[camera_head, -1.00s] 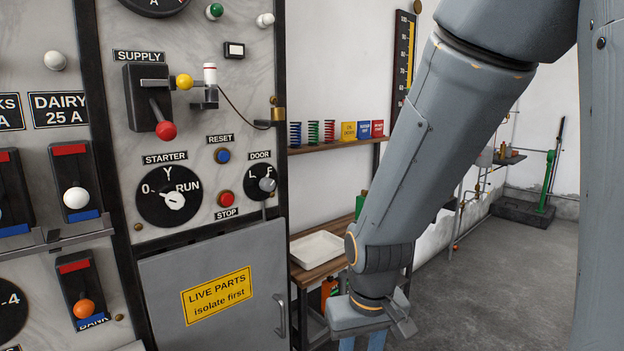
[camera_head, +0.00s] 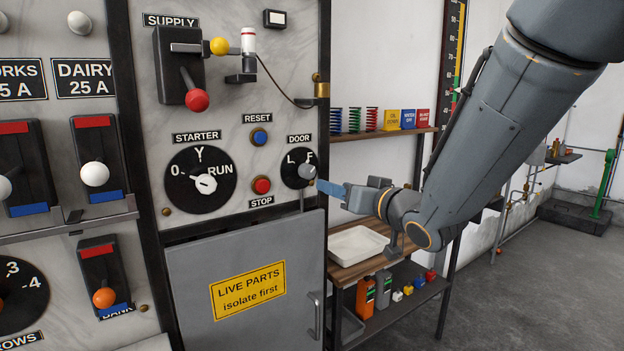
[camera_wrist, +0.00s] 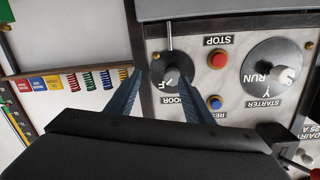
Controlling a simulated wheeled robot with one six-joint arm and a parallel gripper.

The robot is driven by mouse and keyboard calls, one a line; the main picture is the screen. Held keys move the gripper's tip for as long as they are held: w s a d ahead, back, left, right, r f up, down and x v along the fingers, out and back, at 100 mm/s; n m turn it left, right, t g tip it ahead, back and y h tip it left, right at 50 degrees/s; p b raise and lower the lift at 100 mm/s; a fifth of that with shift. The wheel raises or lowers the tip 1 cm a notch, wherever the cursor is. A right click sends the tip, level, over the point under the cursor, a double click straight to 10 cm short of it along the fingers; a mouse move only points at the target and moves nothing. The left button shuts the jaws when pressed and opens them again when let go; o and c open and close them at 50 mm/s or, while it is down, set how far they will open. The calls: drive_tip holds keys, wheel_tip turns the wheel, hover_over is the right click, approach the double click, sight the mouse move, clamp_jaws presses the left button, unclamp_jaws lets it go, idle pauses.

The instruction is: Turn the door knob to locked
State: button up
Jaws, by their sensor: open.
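The door knob (camera_head: 306,171) is a small grey knob on a black round plate marked L and F, under a DOOR label (camera_head: 299,139). Its pointer sits toward the F side. A thin metal rod runs down from it to the grey cabinet door. My gripper (camera_head: 325,187) reaches in from the right, its blue fingers just short of the knob. In the wrist view the scene is upside down; the open fingers (camera_wrist: 158,96) stand either side of the knob (camera_wrist: 170,76), with nothing gripped. Whether a finger touches it I cannot tell.
The starter dial (camera_head: 203,182), red stop button (camera_head: 261,185) and blue reset button (camera_head: 259,137) lie left of the knob. The grey door (camera_head: 200,262) with its handle is below. A shelf with a white tray (camera_head: 358,244) stands right, beneath my arm.

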sight(311, 172)
drive_tip(key=shift+n+y, duration=0.3)
drive_tip(key=shift+y, duration=0.5)
drive_tip(key=w+a, duration=0.2)
drive_tip(key=w+a+r+p, duration=0.1)
drive_tip(key=w+a, duration=0.1)
drive_tip(key=w+a+r, duration=0.1)
drive_tip(key=w+a, duration=0.1)
drive_tip(key=shift+a+p, duration=0.1)
drive_tip(key=shift+p, duration=0.3)
drive_tip(key=c, duration=1.1)
drive_tip(key=shift+o, duration=0.2)
